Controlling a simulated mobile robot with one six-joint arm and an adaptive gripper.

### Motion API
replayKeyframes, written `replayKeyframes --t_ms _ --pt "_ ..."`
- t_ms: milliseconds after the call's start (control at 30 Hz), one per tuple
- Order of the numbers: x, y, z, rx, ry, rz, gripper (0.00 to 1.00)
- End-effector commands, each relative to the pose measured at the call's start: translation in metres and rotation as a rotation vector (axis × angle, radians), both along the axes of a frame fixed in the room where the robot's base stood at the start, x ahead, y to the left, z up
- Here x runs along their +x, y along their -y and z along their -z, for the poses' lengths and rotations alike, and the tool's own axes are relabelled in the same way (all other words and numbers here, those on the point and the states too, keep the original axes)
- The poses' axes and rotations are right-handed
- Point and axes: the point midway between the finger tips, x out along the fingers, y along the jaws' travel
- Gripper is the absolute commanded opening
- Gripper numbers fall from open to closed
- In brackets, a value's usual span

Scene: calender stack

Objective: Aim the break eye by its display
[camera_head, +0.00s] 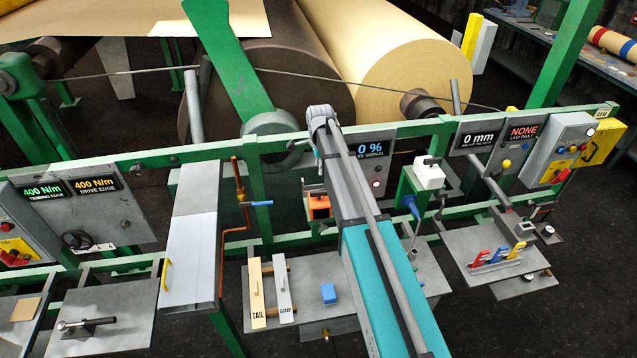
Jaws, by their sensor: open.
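A dark display (368,149) on a grey panel reads "0 %" over a label ending in "TE SIGNAL"; my arm covers its left part. An orange box (319,207) with a dark face sits just left of my arm, below the green rail; I cannot tell whether it is the break eye. My grey and teal arm reaches up from the bottom to a rounded grey joint in front of the rail. My gripper does not show; the arm may hide it.
A green rail (208,149) crosses the view, with large rolls (395,70) behind it. A white unit with a blue part (428,174) stands right of my arm.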

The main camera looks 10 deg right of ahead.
Motion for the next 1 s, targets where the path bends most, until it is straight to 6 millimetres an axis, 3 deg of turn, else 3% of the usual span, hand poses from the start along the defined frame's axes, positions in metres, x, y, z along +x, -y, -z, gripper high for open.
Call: replayKeyframes --t_ms 100,567,1000 --pt "0.008 0.0 -0.01 0.0 0.0 0.036 0.56" --pt "0.009 0.001 -0.01 0.0 0.0 0.051 0.56" --pt "0.008 0.002 0.007 0.0 0.0 0.051 0.56"
